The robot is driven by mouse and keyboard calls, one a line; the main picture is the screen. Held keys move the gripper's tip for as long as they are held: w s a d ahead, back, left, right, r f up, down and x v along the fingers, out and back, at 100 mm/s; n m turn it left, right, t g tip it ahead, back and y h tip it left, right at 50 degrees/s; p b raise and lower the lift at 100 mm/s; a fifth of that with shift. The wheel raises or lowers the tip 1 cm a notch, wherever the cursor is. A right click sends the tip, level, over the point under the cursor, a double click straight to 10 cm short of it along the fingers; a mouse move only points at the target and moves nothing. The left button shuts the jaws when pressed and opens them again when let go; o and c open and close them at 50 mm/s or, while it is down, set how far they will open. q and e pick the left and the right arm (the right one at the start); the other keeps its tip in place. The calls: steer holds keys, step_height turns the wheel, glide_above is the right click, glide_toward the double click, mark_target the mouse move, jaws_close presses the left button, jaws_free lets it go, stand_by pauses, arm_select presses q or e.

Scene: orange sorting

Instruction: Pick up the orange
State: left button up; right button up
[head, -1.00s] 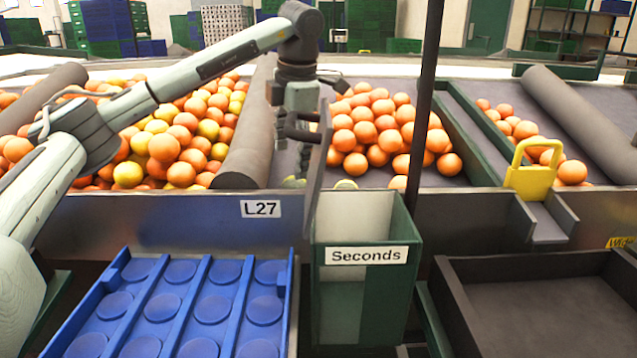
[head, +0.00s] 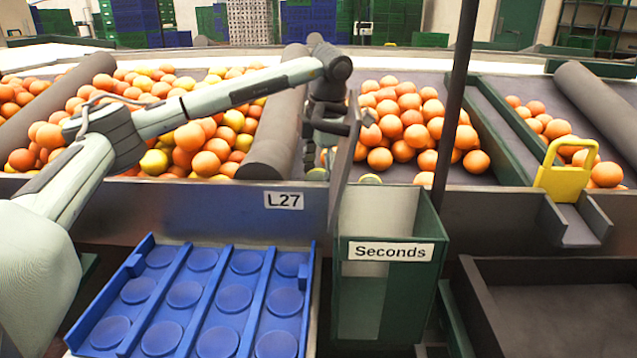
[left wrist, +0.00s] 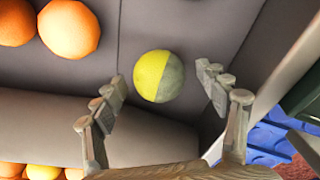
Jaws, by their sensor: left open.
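A round fruit (left wrist: 158,76), half yellow and half grey-green, lies on the grey sorting surface in the left wrist view. My left gripper (left wrist: 162,84) is open, its fingers spread on either side of the fruit with gaps visible, so it is not gripped. In the head view my left gripper (head: 325,155) reaches down beside the grey roller, behind the Seconds bin. A yellow-green fruit (head: 371,179) shows just over the bin's back rim; I cannot tell whether it is the same one. My right gripper is not in view.
The green Seconds bin (head: 434,275) stands in front of the surface. A blue tray (head: 222,262) with round recesses is at left. A dark post (head: 455,100) rises right of the gripper.

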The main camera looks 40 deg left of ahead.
mark_target(318, 171)
arm_select(q)
steer(key=shift+c, duration=0.5)
steer(key=c, duration=1.2)
steer(key=shift+r, duration=0.15)
steer(key=v, duration=0.3)
steer(key=a+v, duration=0.1)
steer(key=v, duration=0.2)
steer(key=w+v, duration=0.1)
steer(key=v, duration=0.2)
steer(key=shift+w+a+r, duration=0.1)
steer(key=shift+a+r, duration=0.25)
steer(key=shift+r, duration=0.15)
